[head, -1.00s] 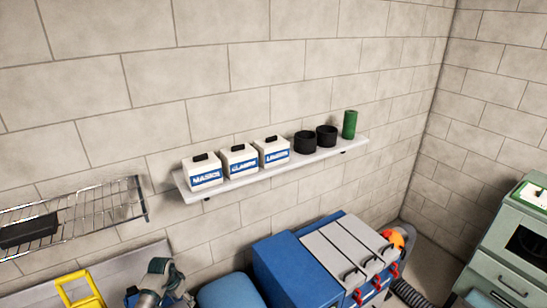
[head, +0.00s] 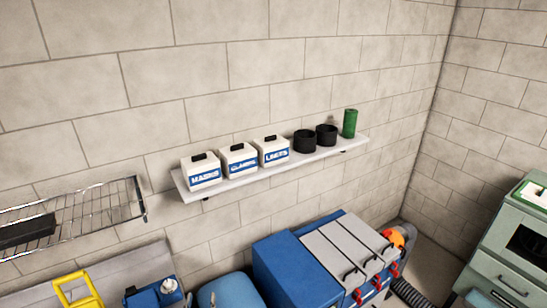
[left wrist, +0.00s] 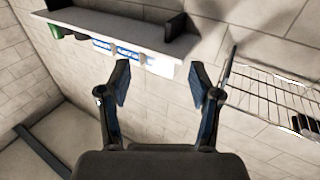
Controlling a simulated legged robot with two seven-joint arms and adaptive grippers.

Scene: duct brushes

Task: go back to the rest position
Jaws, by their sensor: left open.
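My left gripper (left wrist: 160,82) shows in the left wrist view with its two dark fingers spread apart and nothing between them. Wall, shelf and wire rack show beyond the fingers. In the head view I can make out little or nothing of it at the bottom edge. My right gripper is not in view.
A wire rack (head: 110,212) is at left.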

